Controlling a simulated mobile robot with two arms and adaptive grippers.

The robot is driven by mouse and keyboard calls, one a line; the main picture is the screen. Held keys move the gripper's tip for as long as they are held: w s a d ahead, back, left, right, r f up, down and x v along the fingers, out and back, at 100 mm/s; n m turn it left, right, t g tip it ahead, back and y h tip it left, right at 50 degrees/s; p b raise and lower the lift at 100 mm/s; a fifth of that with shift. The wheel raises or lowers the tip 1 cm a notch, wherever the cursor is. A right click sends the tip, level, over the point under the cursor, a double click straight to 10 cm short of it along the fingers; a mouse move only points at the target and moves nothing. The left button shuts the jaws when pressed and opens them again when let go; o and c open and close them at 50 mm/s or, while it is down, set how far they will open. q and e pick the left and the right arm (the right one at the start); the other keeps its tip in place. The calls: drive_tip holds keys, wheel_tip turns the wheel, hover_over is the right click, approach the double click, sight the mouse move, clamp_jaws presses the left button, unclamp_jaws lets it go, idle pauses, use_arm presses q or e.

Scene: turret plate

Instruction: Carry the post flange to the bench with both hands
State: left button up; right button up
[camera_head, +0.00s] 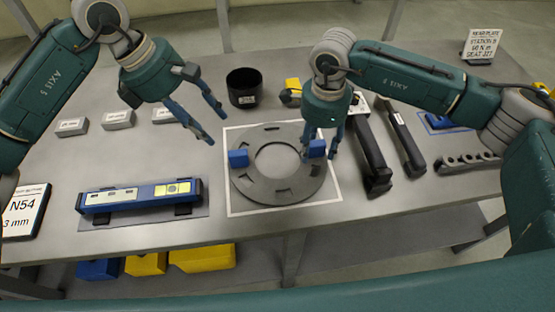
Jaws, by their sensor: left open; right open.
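The post flange (246,181) is a flat grey ring with a round hole. It lies on a white-bordered square on the grey bench (330,225). A blue block (238,158) stands on its left side and another blue block (317,149) on its right side. My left gripper (216,129) is open and empty, above and to the left of the left block, apart from it. My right gripper (320,155) is open, with its fingers pointing down at the right block. The block shows between the fingers; I cannot tell whether they touch it.
A blue spirit level (140,196) lies to the left. A black cup (244,88) stands behind the ring. Black-handled tools (368,150) lie close to the right. Small grey labelled blocks (118,119) sit at the back left. A sign (25,212) stands at the left edge.

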drive_tip(key=shift+r, duration=0.15)
use_arm(q)
drive_tip(key=shift+r, duration=0.25)
use_arm(e)
wheel_tip(320, 180, up, 12)
use_arm(q)
drive_tip(key=shift+a+r, duration=0.1)
drive_tip(key=p+v, duration=0.3)
drive_tip(key=v, duration=0.4)
drive_tip(key=shift+d+r+p, duration=0.2)
drive_tip(key=shift+r+p, duration=0.1)
drive_tip(key=shift+r, duration=0.15)
use_arm(e)
drive_tip(key=shift+r, duration=1.6)
drive_tip(key=shift+r, duration=0.1)
use_arm(q)
wheel_tip(320, 180, up, 4)
drive_tip(key=p, duration=0.4)
drive_tip(key=shift+f, duration=0.1)
use_arm(e)
wheel_tip(320, 180, up, 8)
